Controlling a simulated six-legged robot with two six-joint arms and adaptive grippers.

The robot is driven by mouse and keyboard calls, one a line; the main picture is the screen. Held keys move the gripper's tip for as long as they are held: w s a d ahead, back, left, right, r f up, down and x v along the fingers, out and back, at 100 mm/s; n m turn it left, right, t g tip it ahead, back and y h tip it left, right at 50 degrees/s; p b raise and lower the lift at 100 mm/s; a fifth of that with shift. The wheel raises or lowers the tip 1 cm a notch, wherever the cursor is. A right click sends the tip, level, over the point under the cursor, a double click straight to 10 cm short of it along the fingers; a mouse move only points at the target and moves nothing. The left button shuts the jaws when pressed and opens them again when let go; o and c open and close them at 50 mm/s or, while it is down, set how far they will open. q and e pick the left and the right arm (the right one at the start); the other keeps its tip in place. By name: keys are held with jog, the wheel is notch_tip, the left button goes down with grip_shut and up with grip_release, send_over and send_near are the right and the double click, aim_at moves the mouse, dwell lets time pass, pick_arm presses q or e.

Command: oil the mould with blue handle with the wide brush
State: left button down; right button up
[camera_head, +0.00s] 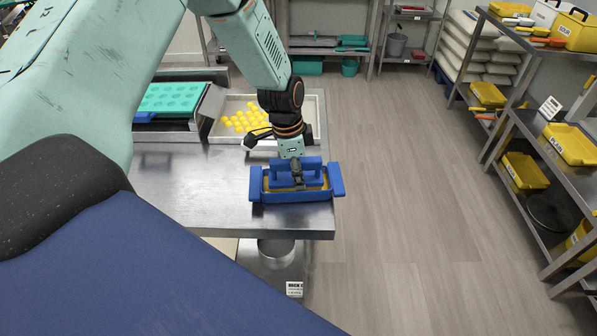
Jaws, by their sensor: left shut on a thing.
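My left gripper (294,164) is at the near right end of the steel table, pointing down. It is shut on a wide blue piece (314,172), which looks like the wide brush, though the gripper covers part of it. The piece sits in or just above a blue tray (336,181) with side lugs and an amber inside. A teal mould (171,97) with round cavities is at the left of the table, away from the gripper. A small blue part (143,117), perhaps its handle, shows at its near left edge. My right gripper is out of view.
A pale tray (222,104) with yellow gummies (243,119) lies behind the gripper. The steel table (200,190) is bare left of the blue tray. A steel pot (276,252) is below the table edge. Shelves (560,150) with yellow tubs stand at the right, across open floor.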

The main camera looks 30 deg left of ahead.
pick_arm(q)
jog(key=shift+r+p, duration=2.1)
jog(key=shift+r, duration=0.65)
notch_tip(320, 180, up, 4)
jog(key=p, duration=0.3)
jog(key=shift+r, duration=0.1)
jog(key=shift+f, duration=0.25)
